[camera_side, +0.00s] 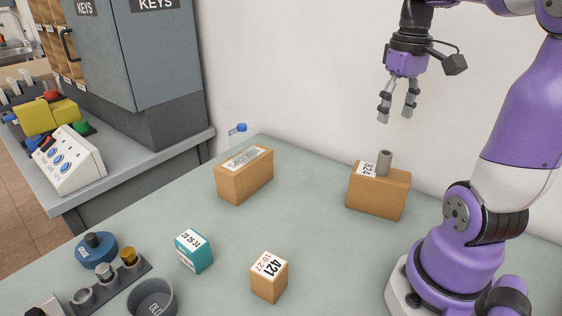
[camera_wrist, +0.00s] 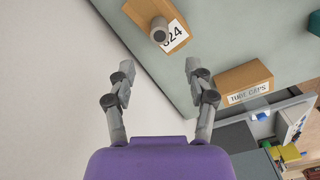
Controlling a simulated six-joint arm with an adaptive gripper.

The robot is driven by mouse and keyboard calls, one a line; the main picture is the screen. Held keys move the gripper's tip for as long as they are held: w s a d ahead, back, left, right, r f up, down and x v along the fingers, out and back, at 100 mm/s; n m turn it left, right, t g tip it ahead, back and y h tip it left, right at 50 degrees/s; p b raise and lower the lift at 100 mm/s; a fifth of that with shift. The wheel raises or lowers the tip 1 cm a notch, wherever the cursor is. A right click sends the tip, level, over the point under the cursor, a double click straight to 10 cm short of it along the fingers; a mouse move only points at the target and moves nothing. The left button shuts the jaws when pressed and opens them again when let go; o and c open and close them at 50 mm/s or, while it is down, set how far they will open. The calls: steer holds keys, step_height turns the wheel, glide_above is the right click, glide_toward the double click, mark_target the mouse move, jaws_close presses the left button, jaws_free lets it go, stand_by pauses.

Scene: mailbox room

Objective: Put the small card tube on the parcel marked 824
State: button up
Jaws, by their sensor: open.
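The small card tube (camera_side: 384,161) is grey and stands upright on top of the brown parcel marked 824 (camera_side: 378,196), beside its white label. In the wrist view the tube (camera_wrist: 159,32) is seen from above on the 824 parcel (camera_wrist: 143,12), partly over the label. My gripper (camera_side: 397,113) is open and empty, above the parcel and clear of the tube. In the wrist view its two fingers (camera_wrist: 159,70) are spread apart with nothing between them.
A box labelled for tube caps (camera_wrist: 243,82), also in the side view (camera_side: 245,182), stands left of the parcel. A teal box (camera_side: 193,251), a parcel marked 421 (camera_side: 269,279), a grey round container (camera_side: 152,300) and a blue round item (camera_side: 96,250) stand nearer. The table middle is clear.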

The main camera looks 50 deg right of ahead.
steer(key=w+a+f+n+t, duration=0.1)
steer(key=a+f+n+t, duration=0.1)
steer(key=a, duration=0.6)
steer(key=w+a+f+n+t, duration=0.2)
steer(key=a+n+t, duration=0.1)
steer(key=a, duration=0.6)
steer(key=shift+w+t, duration=0.2)
steer(key=shift+t, duration=0.1)
